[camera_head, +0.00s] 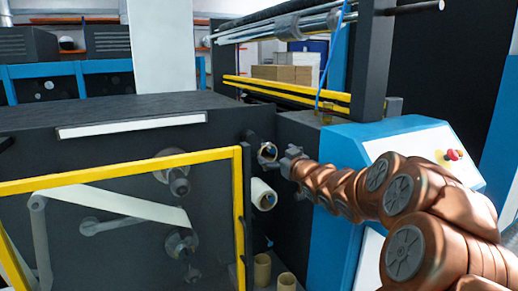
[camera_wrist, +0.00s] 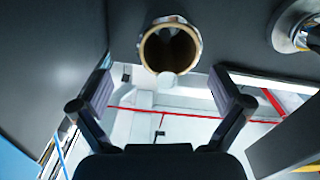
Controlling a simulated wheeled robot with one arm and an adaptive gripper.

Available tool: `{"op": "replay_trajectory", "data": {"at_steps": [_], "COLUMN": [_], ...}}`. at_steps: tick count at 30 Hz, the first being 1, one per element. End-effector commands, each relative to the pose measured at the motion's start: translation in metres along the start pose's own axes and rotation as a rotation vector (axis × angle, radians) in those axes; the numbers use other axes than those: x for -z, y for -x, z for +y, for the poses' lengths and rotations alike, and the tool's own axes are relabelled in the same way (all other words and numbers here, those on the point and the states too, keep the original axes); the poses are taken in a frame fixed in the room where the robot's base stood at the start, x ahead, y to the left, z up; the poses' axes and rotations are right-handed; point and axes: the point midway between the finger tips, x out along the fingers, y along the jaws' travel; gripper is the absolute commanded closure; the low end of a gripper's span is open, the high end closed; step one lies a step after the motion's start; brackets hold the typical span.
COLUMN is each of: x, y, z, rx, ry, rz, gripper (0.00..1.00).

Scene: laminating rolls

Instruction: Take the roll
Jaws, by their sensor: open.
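A roll with a brown cardboard core (camera_wrist: 146,50) shows end-on at the upper middle of the wrist view, against a dark panel. The roll is beyond the fingertips, and I see no contact. Which roll the task means is not shown.
A yellow-framed guard (camera_head: 120,166) stands left of the rolls. A blue cabinet with a control panel (camera_head: 345,138) is close beside my arm. A shiny round metal part (camera_wrist: 296,28) is at the wrist view's upper right.

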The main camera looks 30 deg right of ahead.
Motion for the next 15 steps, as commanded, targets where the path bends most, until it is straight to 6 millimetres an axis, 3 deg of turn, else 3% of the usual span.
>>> {"op": "replay_trajectory", "data": {"at_steps": [15], "x": [-0.002], "y": [-0.051], "z": [-0.011], "rx": [0.005], "ry": [-0.001], "rz": [-0.002], "gripper": [0.00]}}
